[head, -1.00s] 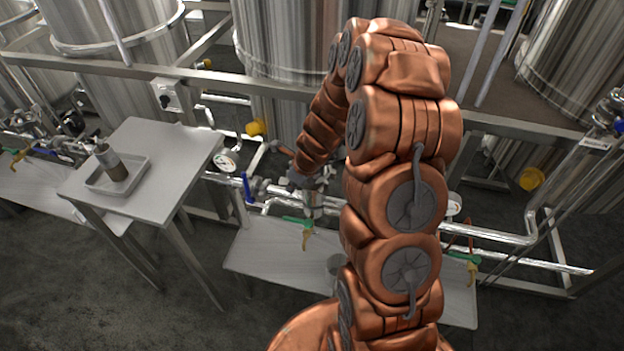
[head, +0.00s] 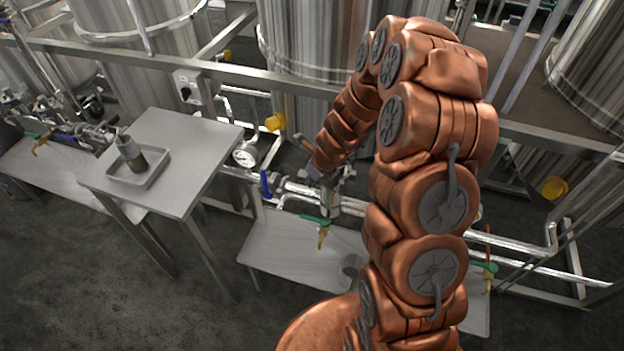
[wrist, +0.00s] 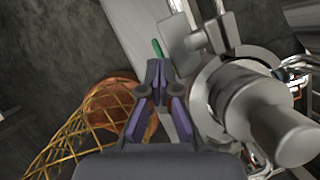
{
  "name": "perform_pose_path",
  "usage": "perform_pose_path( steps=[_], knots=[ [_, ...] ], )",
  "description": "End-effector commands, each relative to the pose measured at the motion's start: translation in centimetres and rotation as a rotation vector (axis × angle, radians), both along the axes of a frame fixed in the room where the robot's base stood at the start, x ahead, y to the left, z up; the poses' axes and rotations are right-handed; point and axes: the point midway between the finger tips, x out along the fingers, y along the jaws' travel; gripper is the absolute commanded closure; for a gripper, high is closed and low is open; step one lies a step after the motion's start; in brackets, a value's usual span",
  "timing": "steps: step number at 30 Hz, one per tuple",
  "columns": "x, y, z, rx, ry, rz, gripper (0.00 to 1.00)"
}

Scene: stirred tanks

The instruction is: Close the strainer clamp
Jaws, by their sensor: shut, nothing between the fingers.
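My gripper (wrist: 157,75) has dark purple-padded fingers, closed together with nothing between them. Metal pipe fittings lie just right of it in the wrist view. They include a flat grey metal piece (wrist: 187,40) close to the fingertips and a large steel cylinder with a round end (wrist: 270,115). I take the flat piece to be part of the strainer clamp, but cannot tell whether the clamp is open or shut. I cannot tell whether the fingers touch it. In the head view the gripper is small beside the pipework, and my copper arm hides part of the area.
A side table (head: 190,124) at left holds a tray (head: 153,178) with a small bottle (head: 131,152). A low shelf (head: 280,245) runs under the pipes with a green-handled valve (head: 316,219). A pressure gauge (head: 245,155) and steel tank (head: 310,50) stand close by. Floor at front left is clear.

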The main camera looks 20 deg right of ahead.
Motion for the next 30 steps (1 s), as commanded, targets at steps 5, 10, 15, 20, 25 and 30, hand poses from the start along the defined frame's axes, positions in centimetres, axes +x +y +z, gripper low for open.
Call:
perform_pose_path(
  steps=[5, 10, 15, 20, 25, 30],
  knots=[
    [-0.1, 0.2, 0.6, 0.000, 0.000, 0.001, 1.00],
    [-0.4, 0.6, 2.5, 0.000, 0.000, 0.001, 1.00],
    [-0.9, 1.3, 5.2, -0.002, -0.003, 0.002, 1.00],
    [-1.3, 1.7, 6.7, -0.002, -0.003, 0.003, 1.00],
    [-1.7, 2.2, 8.3, -0.001, -0.003, 0.003, 1.00],
    [-1.9, 2.4, 9.1, -0.001, -0.002, 0.002, 1.00]
  ],
)
